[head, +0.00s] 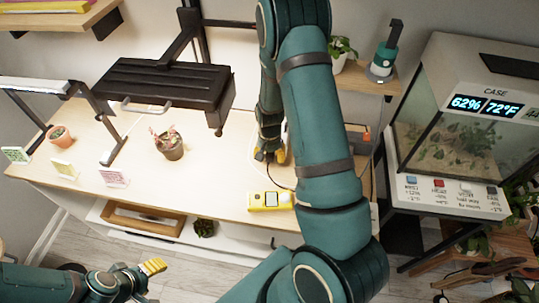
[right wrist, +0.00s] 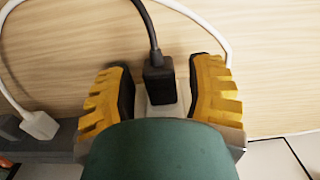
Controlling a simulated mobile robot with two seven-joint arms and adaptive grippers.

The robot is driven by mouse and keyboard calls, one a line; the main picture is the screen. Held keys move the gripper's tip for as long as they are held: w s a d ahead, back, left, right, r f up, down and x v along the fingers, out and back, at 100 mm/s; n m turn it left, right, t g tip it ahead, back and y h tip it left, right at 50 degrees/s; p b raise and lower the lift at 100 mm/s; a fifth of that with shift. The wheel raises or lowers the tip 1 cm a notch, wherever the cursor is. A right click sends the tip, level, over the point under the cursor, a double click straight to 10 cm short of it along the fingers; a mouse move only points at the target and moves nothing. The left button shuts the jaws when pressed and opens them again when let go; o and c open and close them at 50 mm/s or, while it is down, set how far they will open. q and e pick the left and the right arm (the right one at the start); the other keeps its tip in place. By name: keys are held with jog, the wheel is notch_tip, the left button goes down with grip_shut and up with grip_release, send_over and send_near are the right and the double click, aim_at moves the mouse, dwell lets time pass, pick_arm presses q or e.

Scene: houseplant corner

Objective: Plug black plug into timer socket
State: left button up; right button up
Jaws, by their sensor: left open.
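The black plug (right wrist: 158,82) with its black cord lies between the yellow fingers of my right gripper (right wrist: 160,95) in the right wrist view. Gaps show between the plug and both fingers. The plug's lower end meets a pale block (right wrist: 163,108), perhaps the timer socket; my gripper hides much of it, and I cannot tell how far the plug is seated. In the head view my right gripper (head: 269,152) is low at the tabletop. My left gripper (head: 143,277) is open and empty at the lower left, away from the table.
A yellow meter (head: 270,201) lies near the table's front edge. A potted plant (head: 170,146) and small cards stand to the left on the wooden table (head: 215,170). A white connector (right wrist: 40,125) with a white cable lies left of the fingers. A glass case (head: 465,130) stands right.

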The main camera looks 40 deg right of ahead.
notch_tip(320, 180, up, 12)
dwell(0.6)
